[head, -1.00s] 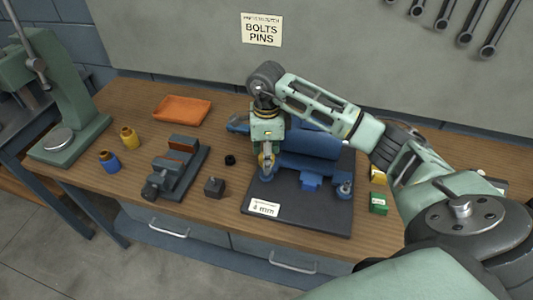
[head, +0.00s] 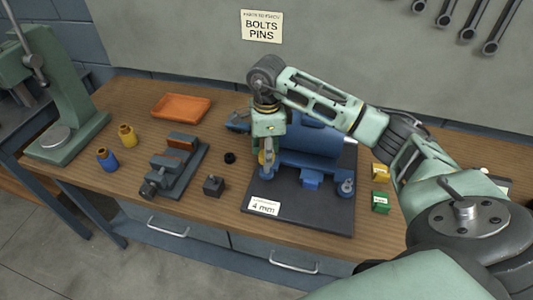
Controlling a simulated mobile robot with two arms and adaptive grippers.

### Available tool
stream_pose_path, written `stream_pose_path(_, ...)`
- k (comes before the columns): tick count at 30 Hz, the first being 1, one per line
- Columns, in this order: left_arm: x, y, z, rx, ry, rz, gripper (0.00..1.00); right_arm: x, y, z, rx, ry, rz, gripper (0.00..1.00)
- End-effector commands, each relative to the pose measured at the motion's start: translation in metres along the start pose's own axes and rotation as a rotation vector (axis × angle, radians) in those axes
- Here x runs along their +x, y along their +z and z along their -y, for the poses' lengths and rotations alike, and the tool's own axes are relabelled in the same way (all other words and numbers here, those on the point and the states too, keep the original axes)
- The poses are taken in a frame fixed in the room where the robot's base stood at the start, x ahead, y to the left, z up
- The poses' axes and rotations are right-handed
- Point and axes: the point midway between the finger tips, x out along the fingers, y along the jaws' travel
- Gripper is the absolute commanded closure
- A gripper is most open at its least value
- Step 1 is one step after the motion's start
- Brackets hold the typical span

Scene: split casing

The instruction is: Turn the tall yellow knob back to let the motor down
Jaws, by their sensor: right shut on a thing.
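The blue motor casing (head: 312,142) lies on a dark base plate (head: 310,212) on the workbench. My right gripper (head: 267,160) points down at the left front corner of the casing. It is shut on the tall yellow knob (head: 266,171), of which only a small part shows below the fingers. A round blue-grey foot (head: 345,188) stands at the casing's right front corner. A white label reading 4 mm (head: 264,207) lies on the plate's front left. My left gripper is not in view.
A vise (head: 176,166), a small dark block (head: 213,186) and a black ring (head: 229,158) stand left of the plate. Farther left are an orange tray (head: 181,107), yellow and blue bottles (head: 107,159) and a green press (head: 62,110). Small yellow and green boxes (head: 380,202) stand right.

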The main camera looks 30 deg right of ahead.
Motion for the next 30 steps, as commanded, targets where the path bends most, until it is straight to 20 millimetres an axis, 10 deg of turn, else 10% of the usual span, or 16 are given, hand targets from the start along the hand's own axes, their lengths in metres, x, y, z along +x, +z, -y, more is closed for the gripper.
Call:
stream_pose_path(3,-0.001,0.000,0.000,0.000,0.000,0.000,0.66,0.002,0.000,-0.004,-0.003,0.011,-0.003,0.95)
stream_pose_path(4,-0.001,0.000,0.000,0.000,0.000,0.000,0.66,0.002,0.000,-0.004,-0.003,0.012,-0.003,0.68)
stream_pose_path(9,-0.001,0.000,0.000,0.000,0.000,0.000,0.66,0.002,0.000,-0.003,-0.002,0.010,-0.003,0.54)
stream_pose_path(20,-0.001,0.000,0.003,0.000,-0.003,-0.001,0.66,-0.003,0.000,-0.001,0.001,0.004,-0.001,0.54)
stream_pose_path(30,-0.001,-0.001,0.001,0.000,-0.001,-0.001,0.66,-0.065,0.000,0.000,0.000,0.000,-0.001,0.54)
